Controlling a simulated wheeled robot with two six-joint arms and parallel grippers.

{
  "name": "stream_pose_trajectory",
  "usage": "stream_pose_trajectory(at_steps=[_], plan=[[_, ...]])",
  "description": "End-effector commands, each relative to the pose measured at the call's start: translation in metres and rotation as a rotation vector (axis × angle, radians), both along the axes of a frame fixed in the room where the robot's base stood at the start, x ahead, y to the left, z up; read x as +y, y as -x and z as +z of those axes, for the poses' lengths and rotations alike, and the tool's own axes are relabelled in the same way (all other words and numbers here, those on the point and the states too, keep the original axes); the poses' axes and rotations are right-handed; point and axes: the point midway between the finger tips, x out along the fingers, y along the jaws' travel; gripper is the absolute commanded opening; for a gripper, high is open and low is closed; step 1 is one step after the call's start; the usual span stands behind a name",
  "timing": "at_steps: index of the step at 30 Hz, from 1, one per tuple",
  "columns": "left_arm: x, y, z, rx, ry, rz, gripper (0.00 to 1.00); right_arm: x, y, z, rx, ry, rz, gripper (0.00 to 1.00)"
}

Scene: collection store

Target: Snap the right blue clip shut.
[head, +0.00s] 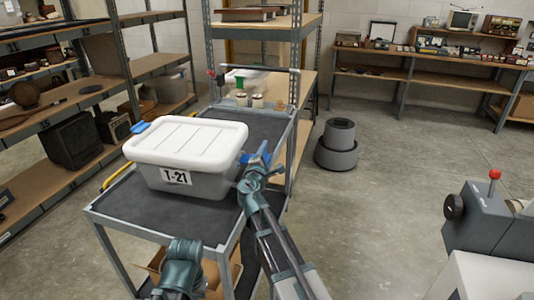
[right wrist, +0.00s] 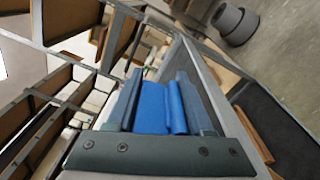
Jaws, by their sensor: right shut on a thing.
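A grey tub (head: 215,184) with a white lid (head: 188,138) and a T-21 label stands on the cart's top shelf. The right blue clip (head: 247,158) is at the lid's right end, partly hidden by my right gripper (head: 262,154). The right wrist view shows the blue clip (right wrist: 152,108) between the two fingers of my right gripper (right wrist: 160,95), which is shut on it. I cannot tell whether the clip is latched. The left blue clip (head: 141,128) sticks out at the lid's left end. Part of my left arm shows low in the head view, but its fingers do not.
The cart's dark top shelf (head: 120,207) has bare room in front of the tub. Small cans (head: 257,101) and a white-lidded box (head: 246,76) are behind it. A grey round stand (head: 337,148) is on the floor to the right. Loaded shelves line the left.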

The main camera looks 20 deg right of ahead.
Motion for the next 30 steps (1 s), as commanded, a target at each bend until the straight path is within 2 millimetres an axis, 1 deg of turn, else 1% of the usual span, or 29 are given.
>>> stream_pose_trajectory(at_steps=[1, 3, 13, 18, 23, 30], plan=[[0.000, 0.000, 0.000, 0.000, 0.000, 0.000, 0.00, 0.000, 0.000, 0.000, 0.000, 0.000, 0.000, 0.09], [0.000, 0.000, 0.000, 0.000, 0.000, 0.000, 0.00, 0.000, 0.000, 0.000, 0.000, 0.000, 0.000, 0.00], [0.000, 0.000, 0.000, 0.000, 0.000, 0.000, 0.00, 0.000, 0.000, 0.000, 0.001, 0.001, 0.000, 0.00], [0.000, 0.000, 0.004, 0.000, 0.000, 0.000, 0.00, 0.001, 0.000, 0.004, 0.016, 0.028, 0.000, 0.00], [0.000, 0.000, 0.012, 0.000, 0.000, 0.000, 0.00, 0.003, -0.001, 0.012, 0.059, 0.101, 0.001, 0.00], [0.000, 0.000, 0.026, 0.000, 0.000, 0.000, 0.00, 0.009, -0.005, 0.026, 0.150, 0.256, 0.000, 0.00]])
